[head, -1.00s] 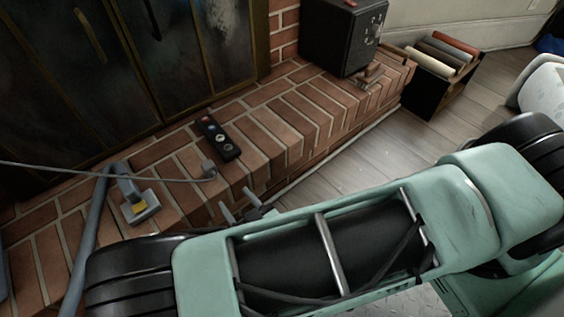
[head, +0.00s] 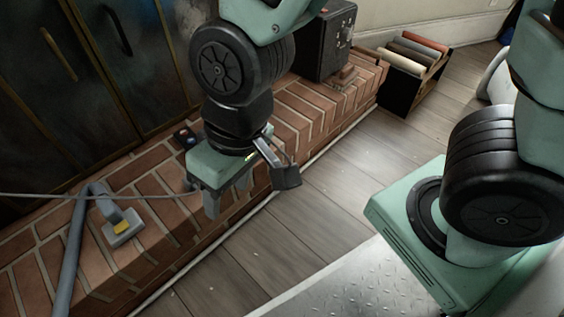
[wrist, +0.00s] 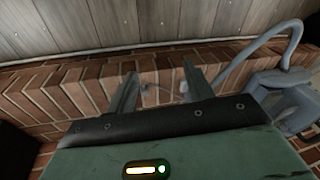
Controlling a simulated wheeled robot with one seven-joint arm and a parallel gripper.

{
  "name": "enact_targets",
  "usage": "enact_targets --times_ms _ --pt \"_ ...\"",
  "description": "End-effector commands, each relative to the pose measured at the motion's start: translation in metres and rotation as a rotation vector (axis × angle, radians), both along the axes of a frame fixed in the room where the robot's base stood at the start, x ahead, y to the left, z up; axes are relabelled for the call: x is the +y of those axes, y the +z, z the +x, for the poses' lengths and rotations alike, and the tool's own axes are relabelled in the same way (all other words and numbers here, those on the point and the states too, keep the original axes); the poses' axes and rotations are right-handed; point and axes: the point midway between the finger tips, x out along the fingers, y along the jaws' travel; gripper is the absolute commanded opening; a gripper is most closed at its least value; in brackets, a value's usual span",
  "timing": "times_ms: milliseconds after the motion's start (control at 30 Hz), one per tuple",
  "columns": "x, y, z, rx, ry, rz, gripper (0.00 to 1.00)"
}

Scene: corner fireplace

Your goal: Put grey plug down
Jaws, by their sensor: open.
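My gripper (head: 228,192) is open, pointing down over the front part of the brick hearth (head: 165,235). In the wrist view its two fingers (wrist: 160,75) are spread with nothing held between them.
A dark power strip (head: 186,136) is partly hidden behind my gripper. A black box (head: 325,45) and a rack of rolls (head: 412,80) are at back right.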

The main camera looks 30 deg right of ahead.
Motion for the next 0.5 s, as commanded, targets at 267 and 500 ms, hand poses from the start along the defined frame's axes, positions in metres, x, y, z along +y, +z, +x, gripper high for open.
enact_targets --times_ms 267,500 --pt "-0.066 0.04 -0.029 0.012 0.162 -0.162 0.52" --pt "-0.073 0.043 -0.033 0.016 0.179 -0.183 0.52"
